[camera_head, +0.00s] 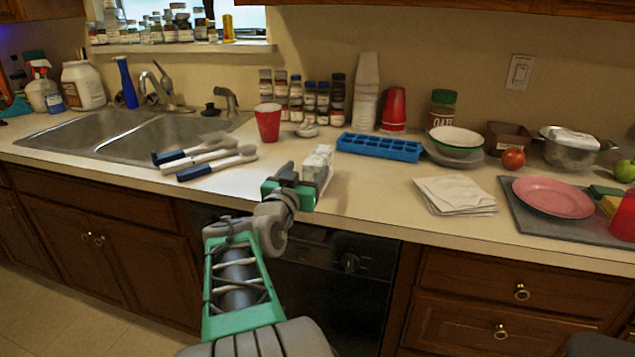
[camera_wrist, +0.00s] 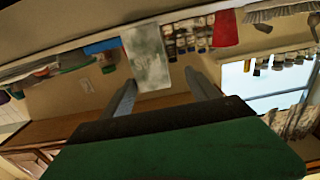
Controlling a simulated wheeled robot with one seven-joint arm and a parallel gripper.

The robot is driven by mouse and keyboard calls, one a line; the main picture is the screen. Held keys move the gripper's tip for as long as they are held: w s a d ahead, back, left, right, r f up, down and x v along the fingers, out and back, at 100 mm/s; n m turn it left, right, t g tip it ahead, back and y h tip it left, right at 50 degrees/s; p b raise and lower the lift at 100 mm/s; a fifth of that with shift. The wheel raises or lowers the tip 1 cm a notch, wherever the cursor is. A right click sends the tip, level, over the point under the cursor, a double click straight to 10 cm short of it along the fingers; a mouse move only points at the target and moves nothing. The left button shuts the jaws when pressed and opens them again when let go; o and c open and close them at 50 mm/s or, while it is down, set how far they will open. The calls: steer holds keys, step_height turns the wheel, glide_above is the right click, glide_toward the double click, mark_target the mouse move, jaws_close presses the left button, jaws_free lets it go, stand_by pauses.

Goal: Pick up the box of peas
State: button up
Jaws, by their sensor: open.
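A small pale box with greyish-green marks (camera_head: 319,158), likely the box of peas, stands on the counter near its front edge, just beyond my gripper (camera_head: 304,180). Its label is too small to read. In the wrist view the box (camera_wrist: 148,58) shows ahead of my gripper (camera_wrist: 158,84), whose two fingers are spread apart. The box lies between the lines of the fingers, closer to the left finger in that picture. The gripper is open and empty. My gripper partly hides the box's lower part in the head view.
A blue ice tray (camera_head: 380,147) is right of the box, with folded napkins (camera_head: 455,194) farther right. A red cup (camera_head: 268,122) and several brushes (camera_head: 215,162) are to the left. Spice jars (camera_head: 309,101) stand behind. Counter between box and napkins is clear.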

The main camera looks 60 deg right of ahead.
steer(key=shift+d+f, duration=0.1)
steer(key=shift+f, duration=0.5)
steer(key=d, duration=0.7)
steer(key=shift+w+d, duration=0.15)
steer(key=shift+d, duration=0.25)
steer(key=shift+a+r, duration=0.1)
jaws_close()
